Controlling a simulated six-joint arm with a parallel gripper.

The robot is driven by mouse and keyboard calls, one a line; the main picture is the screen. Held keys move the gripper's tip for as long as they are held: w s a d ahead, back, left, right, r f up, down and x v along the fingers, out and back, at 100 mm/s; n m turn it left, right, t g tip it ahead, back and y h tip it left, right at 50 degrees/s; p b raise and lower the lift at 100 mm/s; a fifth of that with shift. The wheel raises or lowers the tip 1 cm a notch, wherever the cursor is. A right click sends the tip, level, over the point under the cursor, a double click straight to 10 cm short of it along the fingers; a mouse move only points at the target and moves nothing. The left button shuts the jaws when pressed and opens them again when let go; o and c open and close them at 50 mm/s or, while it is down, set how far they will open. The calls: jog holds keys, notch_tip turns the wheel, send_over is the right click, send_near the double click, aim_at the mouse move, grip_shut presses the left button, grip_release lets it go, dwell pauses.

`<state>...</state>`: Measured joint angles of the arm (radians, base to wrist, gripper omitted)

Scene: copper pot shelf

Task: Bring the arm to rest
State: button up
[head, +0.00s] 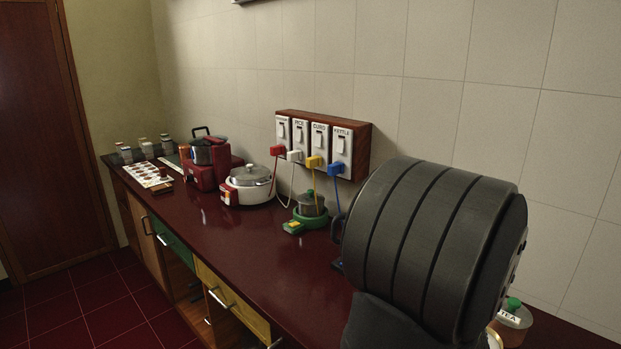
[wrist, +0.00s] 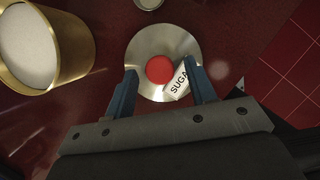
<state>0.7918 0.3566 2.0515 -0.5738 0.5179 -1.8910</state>
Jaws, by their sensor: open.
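My gripper (wrist: 160,72) is open in the wrist view, with two blue fingers apart. Between and beyond the fingertips is a round steel lid (wrist: 143,45) with a red knob (wrist: 159,69). A white label reading "SUGA" (wrist: 180,82) shows beside the knob, partly behind the right finger. The fingers do not visibly touch the knob; the height gap cannot be told. In the head view my dark arm fills the right foreground, and my gripper is hidden there.
A brass-coloured pot with white contents (wrist: 28,45) stands left in the wrist view. In the head view, a tea jar (head: 512,322) stands by my arm. A white cooker (head: 248,184), small green-based pot (head: 310,205) and corded switch panel (head: 325,140) are farther back.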

jog(key=v, duration=1.1)
jog(key=x, duration=1.1)
jog(key=shift+f, duration=0.1)
jog(key=r, duration=0.4)
jog(key=shift+s+d+r, duration=0.1)
jog(key=shift+s+r, duration=0.25)
jog(key=shift+r, duration=0.05)
jog(key=s+d+r, duration=0.2)
jog(key=s+r, duration=0.5)
jog(key=s, duration=0.4)
jog(key=w+d+r, duration=0.3)
jog(key=w+d, duration=0.1)
jog(key=w, duration=0.3)
jog(key=w+d+r, duration=0.3)
jog(key=w, duration=0.4)
jog(key=w+a+f, duration=0.1)
jog(key=w+f, duration=0.3)
jog(key=w, duration=0.3)
jog(key=shift+w+a+f, duration=0.25)
jog(key=shift+w+a, duration=0.1)
